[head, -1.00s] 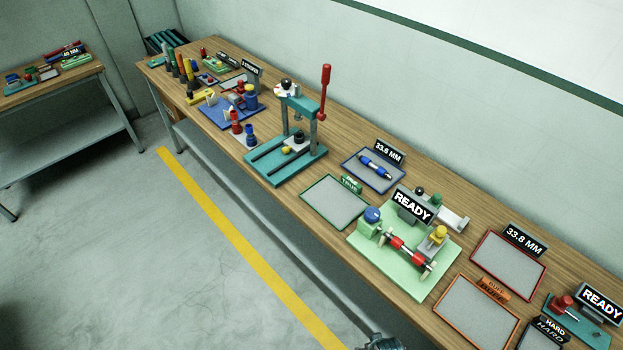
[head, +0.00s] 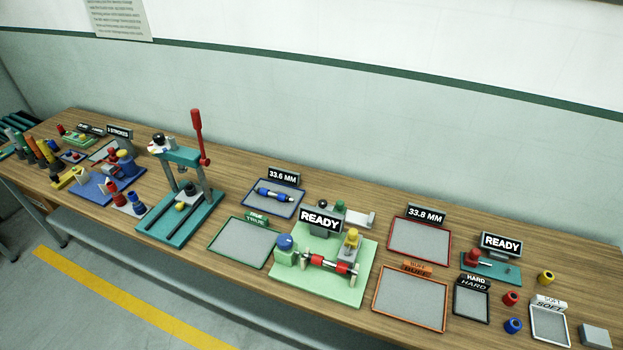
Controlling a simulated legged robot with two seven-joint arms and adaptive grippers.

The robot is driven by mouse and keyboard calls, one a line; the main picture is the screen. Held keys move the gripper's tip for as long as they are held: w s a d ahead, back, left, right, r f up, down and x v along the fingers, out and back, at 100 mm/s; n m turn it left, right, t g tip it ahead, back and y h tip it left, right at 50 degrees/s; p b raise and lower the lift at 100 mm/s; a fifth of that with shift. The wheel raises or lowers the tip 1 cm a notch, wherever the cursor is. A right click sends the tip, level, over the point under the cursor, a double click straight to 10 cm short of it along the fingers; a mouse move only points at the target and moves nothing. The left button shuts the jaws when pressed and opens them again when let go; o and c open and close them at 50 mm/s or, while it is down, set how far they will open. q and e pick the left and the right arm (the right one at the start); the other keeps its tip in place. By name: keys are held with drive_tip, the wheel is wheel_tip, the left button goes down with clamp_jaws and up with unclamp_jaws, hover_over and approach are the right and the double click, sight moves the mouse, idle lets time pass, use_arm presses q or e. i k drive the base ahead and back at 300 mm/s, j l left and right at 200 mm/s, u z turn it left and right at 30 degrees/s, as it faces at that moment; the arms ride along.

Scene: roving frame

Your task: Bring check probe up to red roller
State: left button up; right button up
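The red roller (head: 341,267), with silver ends and a silver middle band, lies level across a light green fixture plate (head: 348,292) right of the bench's middle. It sits between pale uprights. A green block with a blue knob (head: 285,242) stands at its left, and a yellow-topped post (head: 351,240) stands behind its right part. Behind the READY sign (head: 321,222) are a green knob (head: 340,205) and a grey bar (head: 359,218). I cannot tell which part is the check probe. Neither gripper is in view.
A teal lever press (head: 180,220) with a tall red handle stands to the left. A blue-edged tray (head: 273,207) holds a blue roller (head: 275,196). Green-edged (head: 240,243), red-edged (head: 420,242) and orange-edged (head: 410,300) trays flank the fixture, empty. Small coloured rings lie at right.

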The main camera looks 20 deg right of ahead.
sight(352, 239)
drive_tip(key=z, duration=1.25)
